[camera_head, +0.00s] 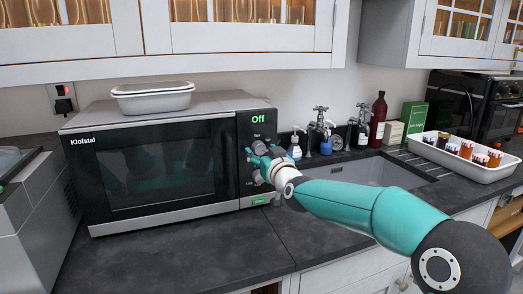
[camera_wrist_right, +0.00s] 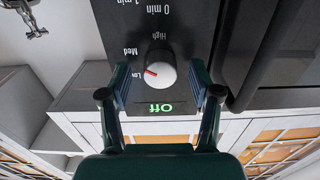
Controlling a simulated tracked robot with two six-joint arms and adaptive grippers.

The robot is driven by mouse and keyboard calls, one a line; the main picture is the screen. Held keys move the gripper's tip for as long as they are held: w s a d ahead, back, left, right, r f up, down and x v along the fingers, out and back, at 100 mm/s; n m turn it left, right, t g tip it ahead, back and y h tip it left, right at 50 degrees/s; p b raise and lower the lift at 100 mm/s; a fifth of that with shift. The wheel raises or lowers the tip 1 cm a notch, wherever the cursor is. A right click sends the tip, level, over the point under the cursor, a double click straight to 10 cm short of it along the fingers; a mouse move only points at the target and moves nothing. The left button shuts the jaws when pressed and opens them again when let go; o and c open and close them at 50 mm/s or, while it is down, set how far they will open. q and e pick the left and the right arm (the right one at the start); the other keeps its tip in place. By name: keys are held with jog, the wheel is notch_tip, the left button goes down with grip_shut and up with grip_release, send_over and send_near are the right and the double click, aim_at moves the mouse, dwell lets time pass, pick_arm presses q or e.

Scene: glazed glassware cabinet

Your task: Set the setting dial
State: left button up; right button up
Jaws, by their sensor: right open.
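The black microwave (camera_head: 155,165) stands on the counter, its front panel showing a green "Off" display (camera_head: 258,118). The setting dial (camera_wrist_right: 160,72) is a round pale knob with a red mark, seen upside down in the right wrist view. The mark points toward the "Low" label; "Med" and "High" stand further round. My right gripper (camera_head: 263,165) is at the panel and covers much of it in the head view. In the wrist view my right gripper (camera_wrist_right: 160,83) is open, one finger on each side of the dial. Contact cannot be told. My left gripper is out of view.
A lidded white dish (camera_head: 153,98) sits on the microwave. To the right are a soap bottle (camera_head: 295,146), taps (camera_head: 321,125), the sink (camera_head: 345,171) and a white tray (camera_head: 460,163) of jars. Wall cabinets (camera_head: 240,40) hang above. The counter (camera_head: 200,250) in front is clear.

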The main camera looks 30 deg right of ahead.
jog(key=shift+w, duration=0.3)
jog(key=c, duration=1.1)
jog(key=shift+c, duration=0.2)
